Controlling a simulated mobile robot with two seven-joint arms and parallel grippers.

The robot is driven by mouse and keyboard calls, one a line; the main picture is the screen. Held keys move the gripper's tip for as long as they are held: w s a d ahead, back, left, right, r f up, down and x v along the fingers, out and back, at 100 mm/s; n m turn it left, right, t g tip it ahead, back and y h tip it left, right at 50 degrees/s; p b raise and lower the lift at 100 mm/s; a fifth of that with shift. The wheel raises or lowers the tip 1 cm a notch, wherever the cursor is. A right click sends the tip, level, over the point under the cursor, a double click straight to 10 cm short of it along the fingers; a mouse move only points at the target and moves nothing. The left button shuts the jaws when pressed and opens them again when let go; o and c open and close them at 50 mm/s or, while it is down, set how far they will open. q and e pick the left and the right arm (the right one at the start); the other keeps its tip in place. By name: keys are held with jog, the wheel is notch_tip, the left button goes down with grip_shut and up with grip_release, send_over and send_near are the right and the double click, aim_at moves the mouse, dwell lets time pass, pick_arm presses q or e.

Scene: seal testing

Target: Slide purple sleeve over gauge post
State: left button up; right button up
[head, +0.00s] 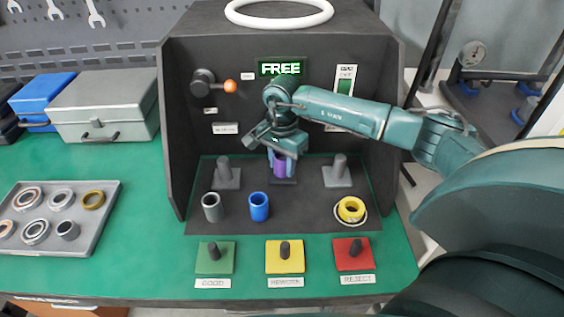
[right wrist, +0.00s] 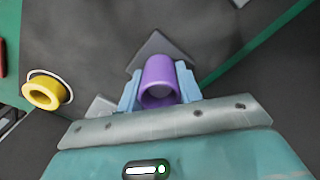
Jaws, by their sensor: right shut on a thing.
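The purple sleeve (head: 280,169) is held upright between the light blue fingers of my right gripper (head: 282,162), over the middle base plate (head: 284,181) inside the dark booth. In the right wrist view the sleeve (right wrist: 158,72) shows its round open end between the fingers of the right gripper (right wrist: 159,88), with a grey plate (right wrist: 155,46) behind it. The middle post is hidden, so I cannot tell whether the sleeve is around it. Grey posts stand bare on the left plate (head: 227,181) and right plate (head: 338,178). My left gripper is not in view.
A grey sleeve (head: 212,207), a blue sleeve (head: 259,206) and a yellow ring (head: 351,209) stand in front of the posts. Green (head: 214,265), yellow (head: 285,263) and red (head: 353,261) pegged plates line the front. The booth's side walls (head: 174,130) flank the work area.

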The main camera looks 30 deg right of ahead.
dwell(0.5)
jog(key=o, duration=1.2)
notch_tip(320, 180, up, 8)
jog(key=p, duration=0.5)
jog(key=shift+r, duration=0.15)
jog(key=shift+r+p, duration=0.3)
jog(key=shift+r, duration=0.1)
jog(key=shift+f, duration=0.1)
